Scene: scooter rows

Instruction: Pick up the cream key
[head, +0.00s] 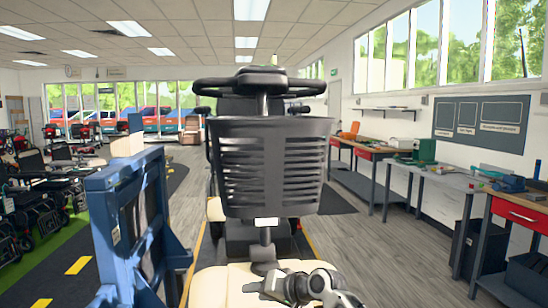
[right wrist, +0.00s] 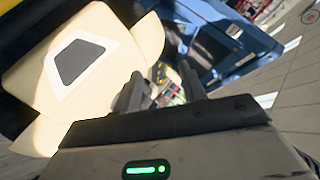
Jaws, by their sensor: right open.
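I cannot make out a cream key in either view. A mobility scooter stands straight ahead in the head view, with a dark slatted basket (head: 270,165) below black handlebars (head: 262,86) and a cream front body (head: 222,284). My right gripper (head: 268,287) is low in front of that cream body. In the right wrist view its two dark fingers (right wrist: 160,90) are apart, with nothing clear held between them. A cream panel with a dark patch (right wrist: 82,62) lies left of the fingers. Small coloured items beyond the fingers are too blurred to name. My left gripper is out of view.
A blue frame (head: 112,215) stands close on the left with a cream block (head: 127,145) on top; blue structure also shows in the right wrist view (right wrist: 225,45). Workbenches (head: 440,175) line the right wall. Wood floor (head: 395,255) is clear between scooter and benches.

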